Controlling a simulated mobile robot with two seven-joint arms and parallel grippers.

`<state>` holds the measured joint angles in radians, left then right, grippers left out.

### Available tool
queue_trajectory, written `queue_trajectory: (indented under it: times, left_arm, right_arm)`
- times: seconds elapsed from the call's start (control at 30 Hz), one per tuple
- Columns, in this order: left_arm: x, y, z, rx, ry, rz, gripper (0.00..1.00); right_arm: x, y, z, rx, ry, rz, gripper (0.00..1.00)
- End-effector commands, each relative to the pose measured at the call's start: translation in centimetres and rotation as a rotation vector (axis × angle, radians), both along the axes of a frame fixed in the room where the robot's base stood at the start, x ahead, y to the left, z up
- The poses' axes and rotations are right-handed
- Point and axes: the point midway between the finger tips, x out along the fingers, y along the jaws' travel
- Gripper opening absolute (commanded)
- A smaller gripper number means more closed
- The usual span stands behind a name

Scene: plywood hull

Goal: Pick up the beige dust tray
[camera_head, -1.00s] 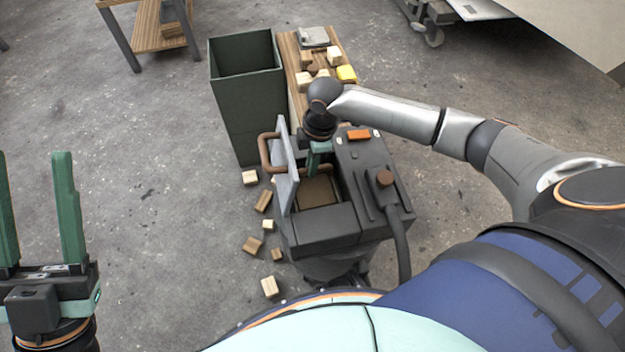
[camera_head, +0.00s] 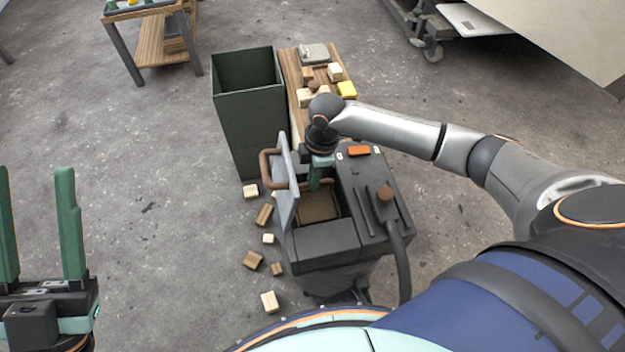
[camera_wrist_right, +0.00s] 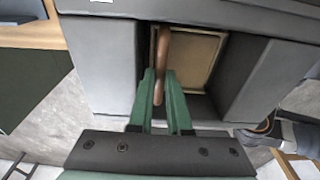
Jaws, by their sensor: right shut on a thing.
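The beige dust tray (camera_head: 318,207) lies inside the open bay of a dark grey machine (camera_head: 325,243). It also shows in the right wrist view (camera_wrist_right: 200,60), with a brown bar-like handle (camera_wrist_right: 163,50) in front of it. My right gripper (camera_head: 316,186) reaches down into the bay from above. Its green fingers are closed around the handle, as the right wrist view shows (camera_wrist_right: 160,80). The tray's lower part is hidden by the bay walls. My left gripper (camera_head: 36,172) is open and empty at the left, away from the machine.
A hinged grey flap (camera_head: 286,180) with a brown handle stands open on the bay's left side. A tall dark green bin (camera_head: 255,125) and a wooden bench (camera_head: 292,72) with blocks stand behind. Several wooden blocks (camera_head: 263,215) lie on the floor left of the machine. A hose (camera_head: 397,255) hangs at its right.

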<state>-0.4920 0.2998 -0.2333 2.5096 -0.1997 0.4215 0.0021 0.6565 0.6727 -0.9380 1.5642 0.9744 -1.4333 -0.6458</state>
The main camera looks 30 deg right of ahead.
Motion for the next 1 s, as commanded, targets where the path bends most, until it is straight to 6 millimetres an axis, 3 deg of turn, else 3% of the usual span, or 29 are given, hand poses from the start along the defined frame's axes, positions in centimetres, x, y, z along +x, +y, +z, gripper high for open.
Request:
queue_trajectory:
  times: [0.5, 0.63, 1.0]
  left_arm:
    - [-0.1, 0.4, 4.5, 0.034, -0.031, 0.048, 0.50]
    - [2.6, 0.9, 1.4, 0.032, 0.137, 0.086, 0.50]
    - [6.2, 1.6, -5.8, 0.039, 0.477, 0.138, 0.50]
  right_arm:
    - [0.0, -0.2, 9.6, 0.001, -0.003, 0.001, 0.00]
    - [0.0, -0.2, 11.7, 0.000, -0.002, 0.000, 0.00]
    - [-2.1, -8.0, 11.3, -0.003, 0.002, -0.004, 0.00]
